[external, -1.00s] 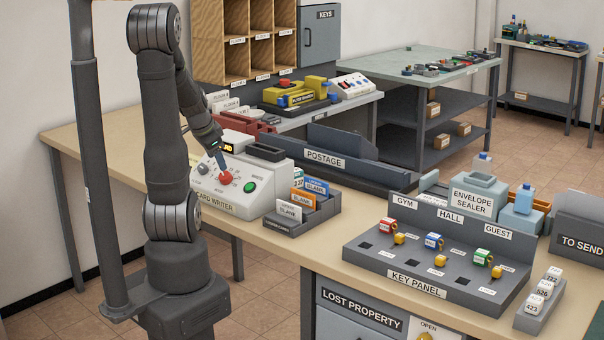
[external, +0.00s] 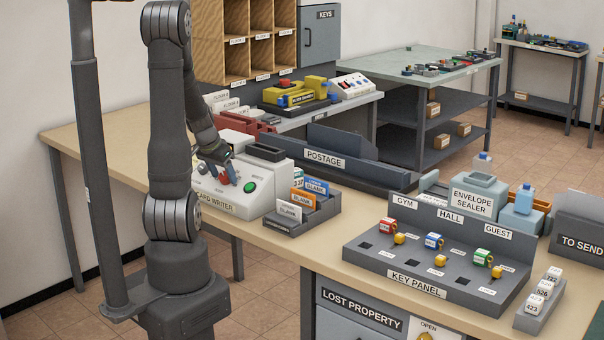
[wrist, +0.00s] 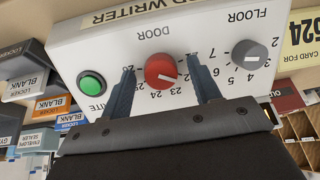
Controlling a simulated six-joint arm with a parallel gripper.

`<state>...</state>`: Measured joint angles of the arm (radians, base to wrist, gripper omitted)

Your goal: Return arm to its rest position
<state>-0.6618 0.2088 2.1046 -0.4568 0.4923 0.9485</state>
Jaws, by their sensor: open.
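My gripper (external: 228,172) is at the front of the white card writer (external: 240,205), beside its controls. In the wrist view its two fingers (wrist: 161,68) are apart, with the red DOOR knob (wrist: 162,72) between them in the picture and nothing held. The grey FLOOR knob (wrist: 248,53) and the green WRITE button (wrist: 91,84) are on either side. My arm is bent over the desk, its elbow high in the external view.
A tray of blank cards (external: 303,213) stands close right of the card writer. A dark POSTAGE unit (external: 335,163) is behind it. The key panel (external: 437,275) is farther right. Bare desk (external: 105,137) lies to the left.

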